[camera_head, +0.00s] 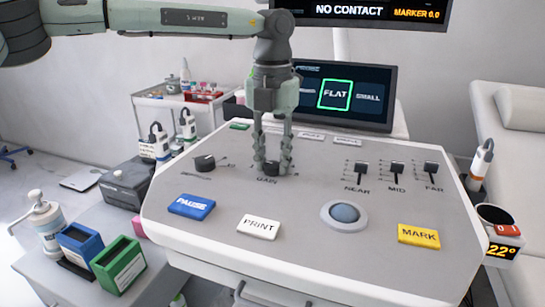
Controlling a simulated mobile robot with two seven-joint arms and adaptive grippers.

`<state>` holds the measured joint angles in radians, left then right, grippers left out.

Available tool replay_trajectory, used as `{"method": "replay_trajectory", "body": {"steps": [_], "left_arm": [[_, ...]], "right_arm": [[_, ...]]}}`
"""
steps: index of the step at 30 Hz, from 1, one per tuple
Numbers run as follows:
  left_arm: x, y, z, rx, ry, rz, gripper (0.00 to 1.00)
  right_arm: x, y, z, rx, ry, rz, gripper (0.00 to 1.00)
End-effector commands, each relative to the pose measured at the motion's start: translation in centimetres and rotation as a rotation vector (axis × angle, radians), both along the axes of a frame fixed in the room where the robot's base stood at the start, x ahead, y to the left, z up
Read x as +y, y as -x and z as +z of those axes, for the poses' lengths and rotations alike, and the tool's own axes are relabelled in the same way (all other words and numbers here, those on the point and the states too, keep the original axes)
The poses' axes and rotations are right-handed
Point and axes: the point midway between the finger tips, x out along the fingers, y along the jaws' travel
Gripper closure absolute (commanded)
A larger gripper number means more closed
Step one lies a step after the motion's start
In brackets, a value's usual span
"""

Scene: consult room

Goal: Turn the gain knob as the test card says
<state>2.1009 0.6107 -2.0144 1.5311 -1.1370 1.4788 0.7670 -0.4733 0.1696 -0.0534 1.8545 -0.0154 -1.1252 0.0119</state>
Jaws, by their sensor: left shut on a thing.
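The gain knob (271,168) is a small dark knob on the light grey console (300,255), just above the printed word GAIN. My left gripper (272,164) points straight down from above, with its fingers around the knob and shut on it. The fingers hide most of the knob, so its pointer cannot be read. Another dark knob (205,162) sits to the left and is free. I cannot make out a test card. My right gripper is not in view.
The console holds blue PAUSE (191,207), white PRINT (258,226) and yellow MARK (418,236) keys, a trackball (344,214) and three sliders (397,170). A screen (345,96) behind highlights FLAT; the upper screen (370,12) reads NO CONTACT. An exam couch (510,120) stands right.

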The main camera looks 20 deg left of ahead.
Motion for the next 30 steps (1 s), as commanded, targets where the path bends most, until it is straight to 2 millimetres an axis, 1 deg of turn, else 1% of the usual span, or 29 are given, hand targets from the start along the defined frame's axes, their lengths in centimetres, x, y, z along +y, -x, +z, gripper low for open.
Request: {"method": "replay_trajectory", "body": {"steps": [8,17,24,30], "left_arm": [[0.0,0.0,0.0,0.000,0.001,-0.078,1.00],[0.0,0.0,0.0,0.000,0.002,-0.298,1.00],[0.0,0.0,0.1,0.000,0.001,-0.482,1.00],[0.1,0.0,0.1,-0.001,0.000,-0.599,1.00]], "right_arm": [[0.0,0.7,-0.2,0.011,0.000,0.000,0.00],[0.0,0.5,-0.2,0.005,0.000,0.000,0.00],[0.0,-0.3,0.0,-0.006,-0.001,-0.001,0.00],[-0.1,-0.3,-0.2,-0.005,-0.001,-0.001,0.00]]}}
